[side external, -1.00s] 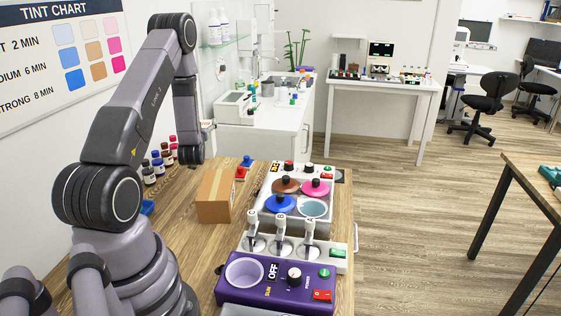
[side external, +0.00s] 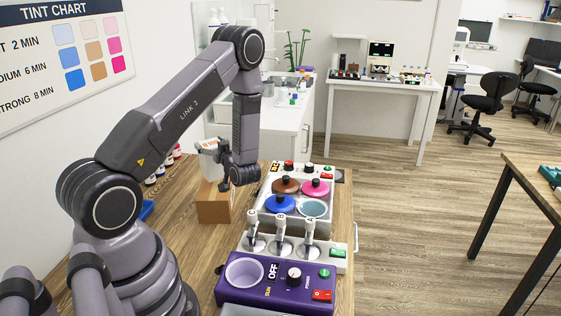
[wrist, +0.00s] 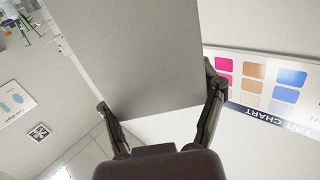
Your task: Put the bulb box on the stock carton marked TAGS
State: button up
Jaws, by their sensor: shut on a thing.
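My gripper (side external: 219,167) is shut on a pale box (side external: 208,158) with small orange-red lettering too small to read, which I take as the bulb box. In the wrist view the box (wrist: 135,50) shows as a plain grey-white face between my two fingers (wrist: 163,112). A brown stock carton (side external: 213,208) stands on the wooden bench below the box. The box's lower part overlaps the carton's top in the side view; I cannot tell if they touch. No TAGS marking is readable on the carton.
Right of the carton is a tray of lidded pots (side external: 285,203). Nearer are a white rack with several handled tools (side external: 283,247) and a purple heater unit (side external: 275,290). Bare bench lies in front of the carton.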

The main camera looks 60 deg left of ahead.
aim_at(212, 171)
jog(key=shift+f, duration=1.4)
jog(key=shift+f, duration=0.15)
jog(key=o, duration=1.3)
jog(key=shift+c, duration=0.2)
